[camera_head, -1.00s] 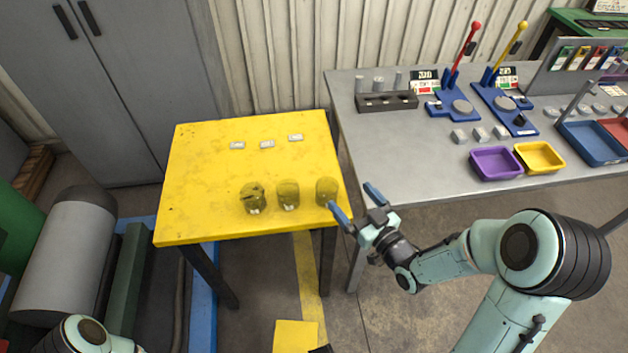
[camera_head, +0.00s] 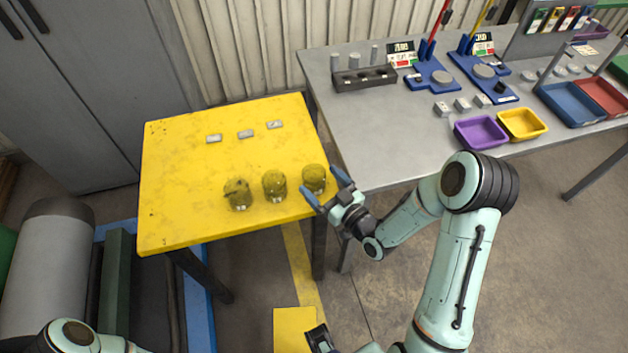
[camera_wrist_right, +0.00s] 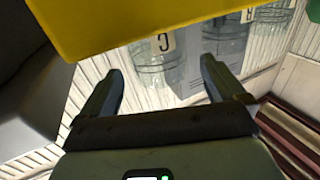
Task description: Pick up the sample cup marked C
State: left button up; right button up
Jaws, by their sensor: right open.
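Three clear cups stand in a row near the front edge of the yellow table (camera_head: 165,225). The rightmost one, the cup marked C (camera_head: 314,178), shows its label upside down in the wrist view (camera_wrist_right: 155,62). My right gripper (camera_head: 319,179) is open and empty, its fingertips close to that cup. In the wrist view the cup appears just ahead, between the two fingertips (camera_wrist_right: 161,70); whether they reach around it I cannot tell. The middle cup (camera_head: 274,186) and left cup (camera_head: 238,194) have labels I cannot read.
Three small white tags (camera_head: 245,134) lie behind the cups. A grey bench (camera_head: 385,135) stands close on the right, with a dark block (camera_head: 364,79), a purple tray (camera_head: 480,133) and a yellow tray (camera_head: 522,124).

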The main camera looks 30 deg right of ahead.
aim_at(307, 168)
jog(key=w, duration=0.3)
jog(key=w+a+p, duration=0.1)
jog(key=w, duration=0.1)
jog(key=shift+w, duration=0.15)
jog(key=c, duration=1)
